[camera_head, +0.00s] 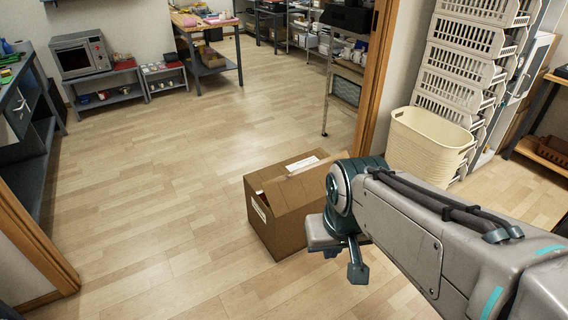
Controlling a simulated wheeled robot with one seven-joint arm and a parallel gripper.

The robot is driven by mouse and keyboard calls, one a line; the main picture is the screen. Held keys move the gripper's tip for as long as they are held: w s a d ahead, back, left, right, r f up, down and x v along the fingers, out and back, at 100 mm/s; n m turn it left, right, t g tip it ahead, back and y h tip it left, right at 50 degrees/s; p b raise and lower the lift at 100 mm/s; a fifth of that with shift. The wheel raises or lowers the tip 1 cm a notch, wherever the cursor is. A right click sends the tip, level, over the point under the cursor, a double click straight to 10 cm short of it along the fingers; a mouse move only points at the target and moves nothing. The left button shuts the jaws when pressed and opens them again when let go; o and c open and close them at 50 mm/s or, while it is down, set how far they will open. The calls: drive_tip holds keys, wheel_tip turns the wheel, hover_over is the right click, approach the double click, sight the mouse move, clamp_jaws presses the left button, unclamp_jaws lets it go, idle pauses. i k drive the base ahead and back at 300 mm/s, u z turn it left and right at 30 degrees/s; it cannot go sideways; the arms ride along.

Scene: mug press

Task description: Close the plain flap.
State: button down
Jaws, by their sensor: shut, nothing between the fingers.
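A brown cardboard box (278,232) stands on the floor at the picture's centre. A flap with a white label (303,163) shows at the back of its top. A plain tan flap (322,166) seems to stand up beside it, its right part hidden behind my arm. The near top of the box looks covered by brown cardboard. My gripper (357,272) is at the box's right front, pointing down, and looks shut and empty. I cannot tell whether it touches the box. My arm hides the box's right side.
Wooden door frame posts stand behind the box (377,75) and at the lower left (40,240). A microwave (80,55) sits on a low shelf at the back left. The floor left of the box is clear.

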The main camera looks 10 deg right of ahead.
sight(285, 193)
drive_tip(key=u, duration=0.55)
drive_tip(key=i, duration=0.75)
drive_tip(key=u, duration=0.5)
drive_tip(key=i, duration=0.9)
drive_tip(key=z, duration=1.05)
drive_tip(key=i, duration=0.65)
drive_tip(key=z, duration=0.75)
